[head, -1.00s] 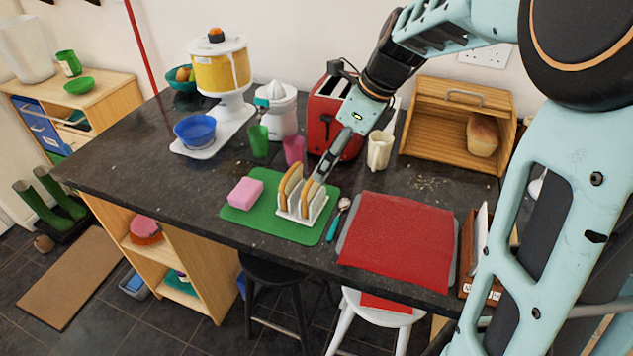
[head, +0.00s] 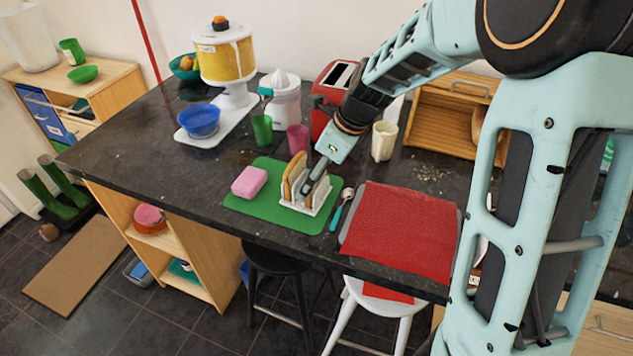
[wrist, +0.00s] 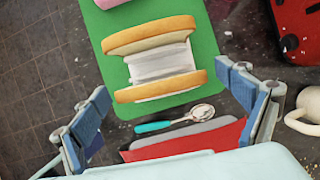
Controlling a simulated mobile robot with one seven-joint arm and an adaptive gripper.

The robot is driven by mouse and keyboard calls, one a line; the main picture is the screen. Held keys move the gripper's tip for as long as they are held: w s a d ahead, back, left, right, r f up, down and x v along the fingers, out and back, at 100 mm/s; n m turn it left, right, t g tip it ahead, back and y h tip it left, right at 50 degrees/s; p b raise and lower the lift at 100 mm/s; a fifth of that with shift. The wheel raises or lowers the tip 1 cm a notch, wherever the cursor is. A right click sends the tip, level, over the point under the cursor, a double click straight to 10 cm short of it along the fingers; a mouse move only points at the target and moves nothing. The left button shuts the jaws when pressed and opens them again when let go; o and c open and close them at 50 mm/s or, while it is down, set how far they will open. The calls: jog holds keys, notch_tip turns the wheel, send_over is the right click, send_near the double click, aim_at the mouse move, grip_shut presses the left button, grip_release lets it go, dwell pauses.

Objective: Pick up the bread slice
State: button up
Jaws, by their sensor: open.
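Bread slices stand upright in a white toast rack (head: 299,205) on a green mat (head: 249,206). In the head view one bread slice (head: 291,176) is at the rack's left end, and another (head: 319,193) at its right is partly behind my gripper (head: 313,181). In the wrist view one slice (wrist: 150,34) is at the far end of the rack (wrist: 160,62) and another (wrist: 161,87) at the near end. My gripper (wrist: 172,118) is open and empty, its two fingers apart on either side of the view, with the near slice lying ahead between them.
A pink sponge (head: 249,182) lies on the mat left of the rack. A teal-handled spoon (head: 341,208) and a red cloth (head: 402,228) lie to the right. A pink cup (head: 298,138), a cream mug (head: 384,141) and a red toaster (head: 322,102) stand behind.

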jog(key=c, duration=1.1)
jog(key=shift+o, duration=0.2)
